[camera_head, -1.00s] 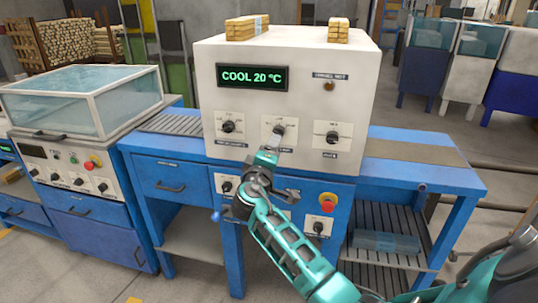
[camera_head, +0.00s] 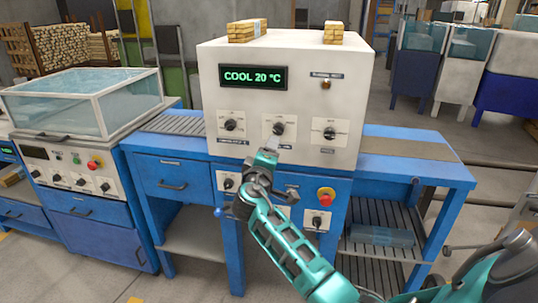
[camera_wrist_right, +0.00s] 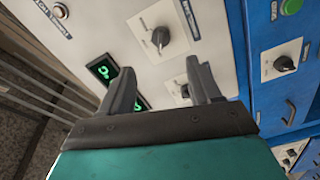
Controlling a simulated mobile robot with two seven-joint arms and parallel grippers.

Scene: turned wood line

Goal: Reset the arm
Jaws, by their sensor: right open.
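My right gripper (camera_head: 272,145) is in front of the white control box (camera_head: 355,90), just below its middle knob (camera_head: 278,128). Its fingers are apart and empty in the right wrist view (camera_wrist_right: 165,85), pointing at the panel. A dark knob (camera_wrist_right: 183,90) shows between the fingers there, partly hidden by one. A gap appears between the fingertips and the panel. The box's display (camera_head: 253,78) reads "COOL 20 °C". My left gripper is not in view.
The box stands on a blue bench (camera_head: 420,165) with a red stop button (camera_head: 326,195) below. A glass-topped cabinet (camera_head: 85,100) is at the left. Wood bundles (camera_head: 247,30) lie on the box. Floor is open at the front left.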

